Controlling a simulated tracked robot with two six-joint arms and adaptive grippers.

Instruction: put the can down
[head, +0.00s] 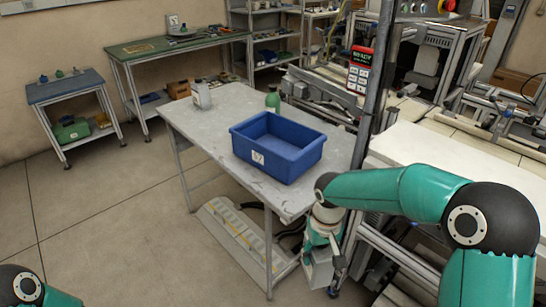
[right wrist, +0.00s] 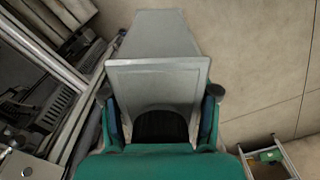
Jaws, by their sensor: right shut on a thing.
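A grey can (right wrist: 157,80) with flat sides is held between the two fingers of my right gripper (right wrist: 160,108) in the right wrist view. The fingers press on it from both sides. In the head view my right gripper (head: 325,240) hangs down in front of the table's right end, and the pale can (head: 318,272) shows partly there, below the tabletop's height in the picture. What is beneath the can is hard to tell. My left gripper is out of view; only a bit of my left arm shows at the lower left.
A grey table (head: 195,125) carries a blue bin (head: 290,165), a green bottle (head: 272,100) and a grey container (head: 201,95). Its front left top is clear. A pale bench (head: 450,160) stands at right, beside a dark post (head: 376,80). Open floor (head: 110,220) lies left.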

